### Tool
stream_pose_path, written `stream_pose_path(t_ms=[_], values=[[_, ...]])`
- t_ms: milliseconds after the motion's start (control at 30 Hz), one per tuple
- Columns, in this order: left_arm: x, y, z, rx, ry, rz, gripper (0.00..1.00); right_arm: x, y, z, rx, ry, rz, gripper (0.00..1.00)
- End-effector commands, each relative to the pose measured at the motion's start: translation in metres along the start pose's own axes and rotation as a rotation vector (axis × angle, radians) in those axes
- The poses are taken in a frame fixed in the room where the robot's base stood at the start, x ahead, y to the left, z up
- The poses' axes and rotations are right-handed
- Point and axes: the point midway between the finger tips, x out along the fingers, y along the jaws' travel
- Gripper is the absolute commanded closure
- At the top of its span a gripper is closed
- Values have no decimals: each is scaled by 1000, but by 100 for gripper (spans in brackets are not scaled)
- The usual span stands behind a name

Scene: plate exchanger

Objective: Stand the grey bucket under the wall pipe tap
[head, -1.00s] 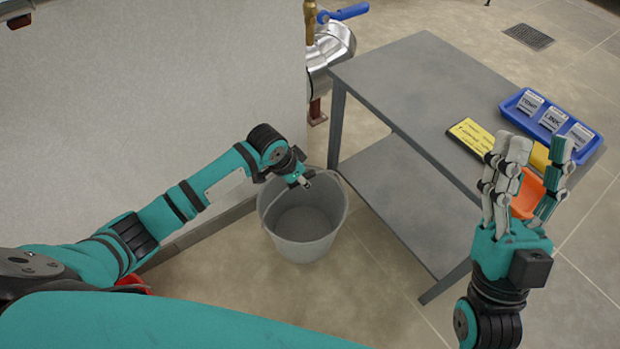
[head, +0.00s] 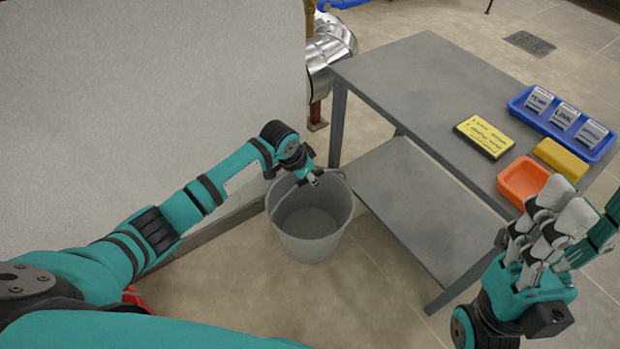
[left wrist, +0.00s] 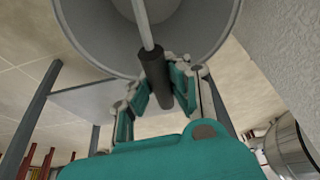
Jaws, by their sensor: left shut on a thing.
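The grey bucket (head: 308,245), empty and upright, is between the pale wall and the grey table; I cannot tell whether its base touches the floor. My left gripper (head: 312,180) is at its rim. In the left wrist view, the left gripper (left wrist: 160,85) is shut around the black grip (left wrist: 152,72) of the bucket's wire handle, with the bucket (left wrist: 205,25) beyond. My right gripper (head: 575,235) is open and empty beside the table's front right. At the top edge, only part of a blue lever (head: 345,3) shows; I cannot tell whether it belongs to the wall pipe tap.
A silver-clad pipe (head: 330,45) stands behind the wall's edge. The grey table (head: 425,70) with a lower shelf is right of the bucket. It holds a yellow sign (head: 484,137), a blue tray (head: 590,150), an orange bin (head: 525,180) and a yellow block (head: 560,158). A floor drain (head: 530,42) lies behind.

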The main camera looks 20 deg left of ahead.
Motion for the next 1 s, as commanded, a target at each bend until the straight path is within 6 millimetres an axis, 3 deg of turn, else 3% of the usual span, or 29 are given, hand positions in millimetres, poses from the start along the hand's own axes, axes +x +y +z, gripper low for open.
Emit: stream_pose_path(t_ms=[133,167,333,667,1000], values=[[2,0,0,0,2,0,100,1,0,0,0,0,0,60],[2,0,1,0,-1,0,84,1,0,0,0,0,0,60],[2,0,1,0,-1,0,64,1,0,0,0,0,0,60],[-3,0,-1,1,1,-1,64,2,0,0,0,0,0,60],[-70,0,-2,1,0,0,64,38,0,-7,-1,-3,0,60]])
